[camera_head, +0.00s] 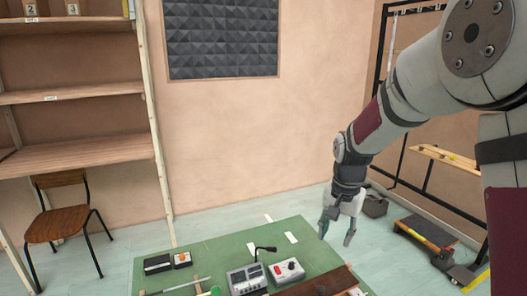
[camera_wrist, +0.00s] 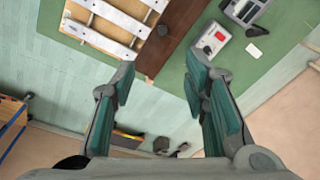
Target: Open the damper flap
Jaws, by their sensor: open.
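My gripper (camera_head: 336,232) is open and empty, pointing down near the right edge of the green table mat (camera_head: 225,252). In the wrist view its two teal-padded fingers (camera_wrist: 160,85) are spread wide, with table edge and floor between them. A dark brown board (camera_head: 325,283) lies at the front right of the table. It also shows in the wrist view (camera_wrist: 172,40), beside a wooden frame with white slats (camera_wrist: 107,20). This board may be the damper flap; I cannot tell for sure, nor whether it is open. My gripper is apart from it.
A pale box with a red button (camera_head: 287,271) and a grey console (camera_head: 247,279) with a thin black stalk stand left of the board. A wheeled cart (camera_head: 425,236) stands on the floor at right.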

